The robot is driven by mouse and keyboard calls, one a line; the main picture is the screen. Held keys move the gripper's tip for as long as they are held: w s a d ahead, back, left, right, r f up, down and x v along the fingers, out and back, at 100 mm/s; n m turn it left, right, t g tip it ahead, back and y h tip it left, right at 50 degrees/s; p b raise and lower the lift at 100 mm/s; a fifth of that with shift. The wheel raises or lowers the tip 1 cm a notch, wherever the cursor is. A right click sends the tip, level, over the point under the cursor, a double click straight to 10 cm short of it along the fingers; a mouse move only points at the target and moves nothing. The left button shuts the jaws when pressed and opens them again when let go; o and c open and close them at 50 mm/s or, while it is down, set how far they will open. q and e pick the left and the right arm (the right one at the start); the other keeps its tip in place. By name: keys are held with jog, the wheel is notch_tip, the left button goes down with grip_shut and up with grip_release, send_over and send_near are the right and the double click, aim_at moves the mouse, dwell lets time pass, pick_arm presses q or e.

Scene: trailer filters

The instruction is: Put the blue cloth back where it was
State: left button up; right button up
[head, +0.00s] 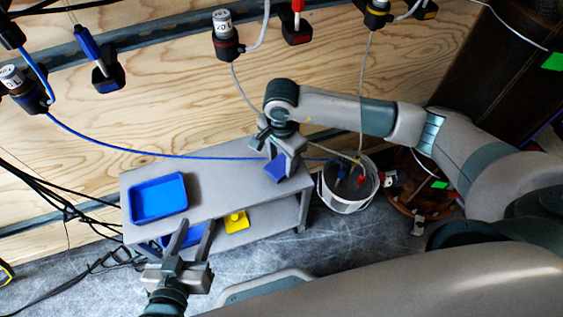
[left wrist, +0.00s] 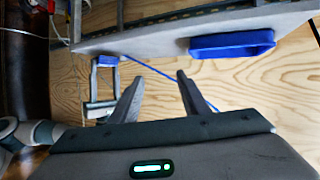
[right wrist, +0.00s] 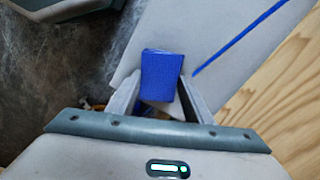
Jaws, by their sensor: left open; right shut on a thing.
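The blue cloth (head: 277,169) is between the fingers of my right gripper (head: 284,160), over the right end of the grey cart's top (head: 222,180). In the right wrist view the cloth (right wrist: 162,77) looks like a small folded block, gripped between both fingers, with the pale cart top behind it. I cannot tell whether it touches the top. It also shows in the left wrist view (left wrist: 107,60). My left gripper (head: 191,238) is open and empty in front of the cart's left part; its spread fingers show in the left wrist view (left wrist: 157,78).
A blue tray (head: 158,198) stands on the cart top's left. A yellow item (head: 236,221) and a partly hidden blue item (head: 173,240) are on the lower shelf. A white bucket (head: 346,197) stands right of the cart. A blue hose (head: 150,151) runs behind the cart.

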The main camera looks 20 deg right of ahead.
aim_at(281, 164)
pick_arm(q)
jog(key=shift+w+d+r+t, duration=0.15)
jog(key=shift+d+r+t, duration=0.2)
jog(key=shift+r, duration=0.1)
pick_arm(e)
jog(key=shift+f, duration=0.8)
jog(key=o, duration=0.9)
jog(key=shift+o, duration=0.2)
jog(key=shift+w+r, duration=0.1)
jog(key=shift+r, duration=0.2)
pick_arm(q)
jog(key=f+g, duration=0.1)
jog(key=s+a+f, duration=0.1)
jog(key=s+f+g+p, duration=0.1)
jog(key=f, duration=0.1)
jog(key=shift+s+a+g+y, duration=0.2)
jog(key=shift+a+g+y, duration=0.15)
jog(key=shift+a+y, duration=0.05)
pick_arm(e)
notch_tip(281, 164, up, 11)
jog(key=shift+r, duration=0.2)
